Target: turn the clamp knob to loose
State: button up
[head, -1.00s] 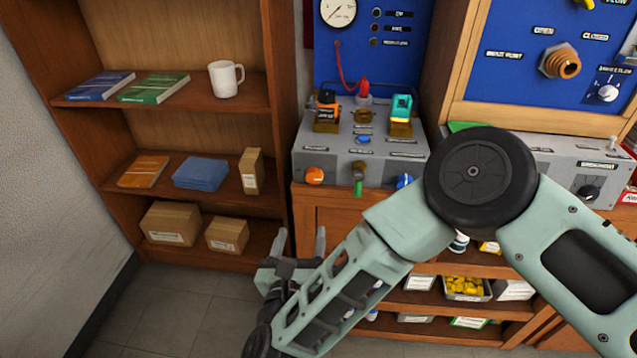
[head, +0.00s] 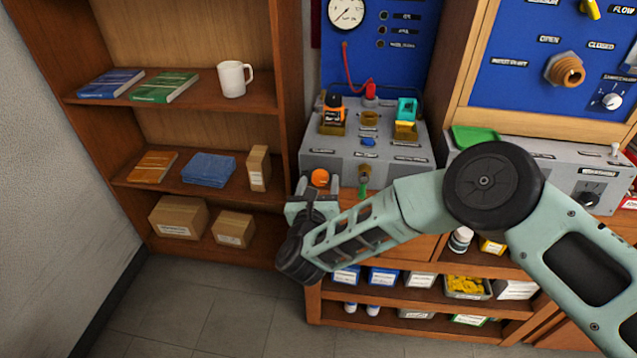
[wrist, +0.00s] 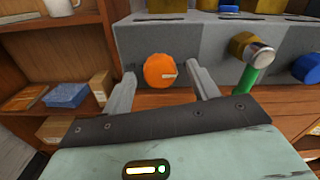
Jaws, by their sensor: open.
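An orange round knob (head: 320,177) sits at the left of the front face of the grey bench unit (head: 338,165). It also shows in the wrist view (wrist: 160,71), with a small pale mark at its right side. I take it for the clamp knob; its label is not readable. My gripper (head: 318,186) is open in front of the knob. In the wrist view, one finger of my gripper (wrist: 163,76) is left of the knob and one is right of it, with gaps on both sides. Whether the fingertips reach the knob's depth is unclear.
Right of the knob, a brass fitting (wrist: 252,48) with a green handle (wrist: 245,78) sticks out, close to my right finger. A blue knob (wrist: 307,68) is farther right. A wooden bookcase (head: 283,130) stands at the left. Floor (head: 215,290) is clear below.

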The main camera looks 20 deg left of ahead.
jog(key=c, duration=1)
